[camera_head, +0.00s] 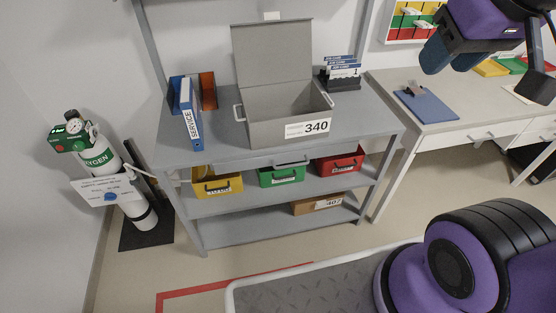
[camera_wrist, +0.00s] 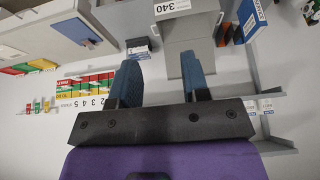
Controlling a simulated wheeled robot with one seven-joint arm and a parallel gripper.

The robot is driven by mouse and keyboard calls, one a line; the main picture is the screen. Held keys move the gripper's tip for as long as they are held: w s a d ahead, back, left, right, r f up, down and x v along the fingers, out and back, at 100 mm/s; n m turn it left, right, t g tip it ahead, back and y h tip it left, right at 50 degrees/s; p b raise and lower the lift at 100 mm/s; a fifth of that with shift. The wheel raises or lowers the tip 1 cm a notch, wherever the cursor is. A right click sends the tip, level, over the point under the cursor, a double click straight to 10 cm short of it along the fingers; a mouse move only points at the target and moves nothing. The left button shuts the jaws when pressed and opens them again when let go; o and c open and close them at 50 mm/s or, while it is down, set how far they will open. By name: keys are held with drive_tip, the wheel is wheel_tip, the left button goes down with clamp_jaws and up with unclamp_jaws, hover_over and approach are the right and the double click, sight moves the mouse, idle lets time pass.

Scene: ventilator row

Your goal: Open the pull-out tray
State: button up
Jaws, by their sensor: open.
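The pull-out tray (camera_head: 250,163) is a thin grey front just under the top board of the grey shelf unit in the head view. A bar handle (camera_head: 291,162) runs along its right part. The tray looks pushed in, flush under the board. My gripper (camera_head: 445,60) is at the upper right of the head view, above the desk and well apart from the tray. In the wrist view its two blue fingers (camera_wrist: 162,82) are spread with nothing between them. I cannot make out the tray in the wrist view.
An open grey box labelled 340 (camera_head: 270,131), a blue SERVICE binder (camera_head: 190,112) and a card holder (camera_head: 341,75) stand on the top board. Yellow (camera_head: 217,184), green (camera_head: 282,174) and red (camera_head: 340,162) bins sit below. An oxygen cylinder (camera_head: 105,165) stands left.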

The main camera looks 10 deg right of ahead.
drive_tip(key=shift+c, duration=0.6)
